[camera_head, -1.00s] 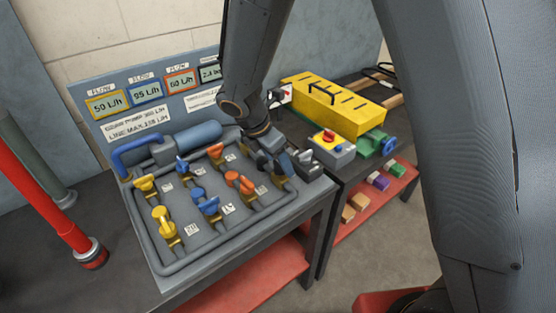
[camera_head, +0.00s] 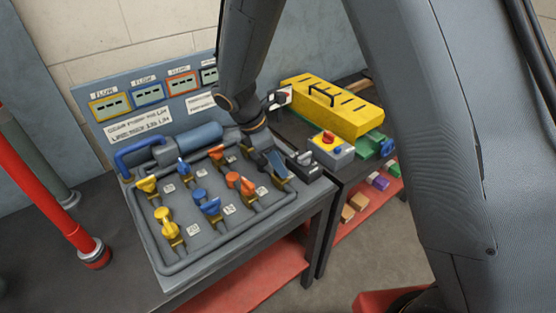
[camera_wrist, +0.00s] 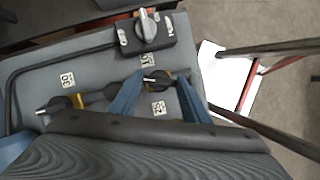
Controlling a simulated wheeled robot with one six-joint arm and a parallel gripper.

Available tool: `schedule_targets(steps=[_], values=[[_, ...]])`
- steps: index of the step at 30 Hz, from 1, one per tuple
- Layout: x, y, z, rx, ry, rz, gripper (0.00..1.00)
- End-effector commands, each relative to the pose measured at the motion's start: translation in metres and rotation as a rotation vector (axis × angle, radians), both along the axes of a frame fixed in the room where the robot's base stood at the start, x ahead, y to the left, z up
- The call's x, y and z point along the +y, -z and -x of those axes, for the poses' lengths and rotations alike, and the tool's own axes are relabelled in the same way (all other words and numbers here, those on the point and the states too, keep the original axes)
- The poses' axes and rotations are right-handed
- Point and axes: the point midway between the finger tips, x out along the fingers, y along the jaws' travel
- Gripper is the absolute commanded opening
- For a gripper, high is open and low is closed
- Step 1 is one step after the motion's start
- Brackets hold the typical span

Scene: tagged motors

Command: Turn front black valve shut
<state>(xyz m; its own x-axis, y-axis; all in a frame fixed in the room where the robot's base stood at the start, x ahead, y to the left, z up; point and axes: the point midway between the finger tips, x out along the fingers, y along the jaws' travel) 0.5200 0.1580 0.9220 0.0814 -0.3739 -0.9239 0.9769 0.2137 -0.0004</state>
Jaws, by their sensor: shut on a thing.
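The front black valve (camera_wrist: 160,82) sits on a brass-coloured fitting, with a pale mark on its handle. My gripper (camera_wrist: 154,88) has its two blue fingers either side of this handle and is shut on it. In the head view my gripper (camera_head: 274,166) is down at the right end of the valve panel and mostly hides this valve. The other black valve (camera_wrist: 57,105) shows to the left in the wrist view, clear of the fingers. My arm hides it in the head view.
A black switch box (camera_head: 302,163) with a grey knob stands close right of my gripper. Orange (camera_head: 243,185), blue (camera_head: 207,203) and yellow (camera_head: 168,225) valves stand to the left. A yellow case (camera_head: 335,105) and a box with a red button (camera_head: 330,145) are beyond.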

Motion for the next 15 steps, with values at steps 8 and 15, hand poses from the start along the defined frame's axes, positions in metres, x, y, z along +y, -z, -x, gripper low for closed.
schedule_targets(steps=[8,15], values=[[0.0002,-0.0004,-0.0029,0.000,0.265,0.000,0.20],[-0.0002,-0.0004,-0.0047,0.000,0.492,0.000,0.20]])
